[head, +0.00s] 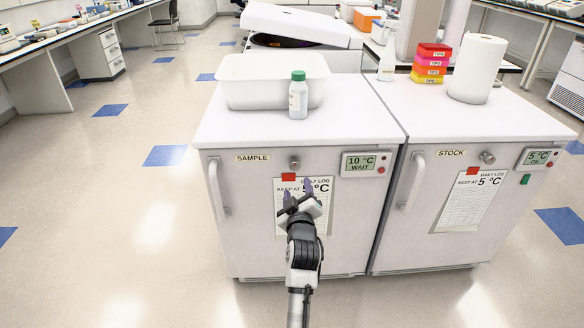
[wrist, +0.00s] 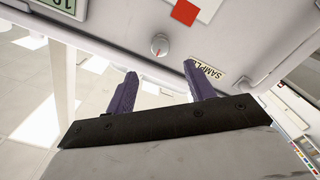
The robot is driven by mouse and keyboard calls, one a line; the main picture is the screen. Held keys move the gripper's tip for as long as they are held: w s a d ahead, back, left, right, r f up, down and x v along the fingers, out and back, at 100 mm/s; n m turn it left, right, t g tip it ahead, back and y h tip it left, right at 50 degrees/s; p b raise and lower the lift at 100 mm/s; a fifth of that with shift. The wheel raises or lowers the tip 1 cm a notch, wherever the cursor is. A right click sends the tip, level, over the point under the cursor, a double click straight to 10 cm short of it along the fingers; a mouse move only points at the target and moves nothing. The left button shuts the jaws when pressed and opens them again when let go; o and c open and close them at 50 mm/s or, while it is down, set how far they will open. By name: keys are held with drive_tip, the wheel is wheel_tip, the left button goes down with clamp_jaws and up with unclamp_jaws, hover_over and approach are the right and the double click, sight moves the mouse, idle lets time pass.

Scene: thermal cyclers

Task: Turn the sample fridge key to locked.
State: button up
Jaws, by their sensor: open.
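The sample fridge (head: 240,225) is the left white unit, with a SAMPLE label (head: 253,157) at its upper left. Its key (head: 294,163) is a small round metal knob near the top of the door, and it also shows in the wrist view (wrist: 159,45). The knob's turn position is too small to read surely. My gripper (head: 298,190) is open and empty, its purple fingers just in front of the door and below the knob in the head view. In the wrist view the knob lies beyond the gap between the fingertips (wrist: 159,70), apart from them.
A display (head: 360,163) on the sample fridge reads 10°C WAIT. A log sheet (head: 282,220) with a red tab hangs behind my gripper. A door handle (head: 217,190) stands at left. The stock fridge (head: 410,240) adjoins at right. A white tub (head: 250,85) and bottle (head: 298,98) stand on top.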

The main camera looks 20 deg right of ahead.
sight(295, 167)
drive_tip(key=p+x, duration=0.1)
drive_tip(key=x, duration=1)
drive_tip(key=c, duration=1)
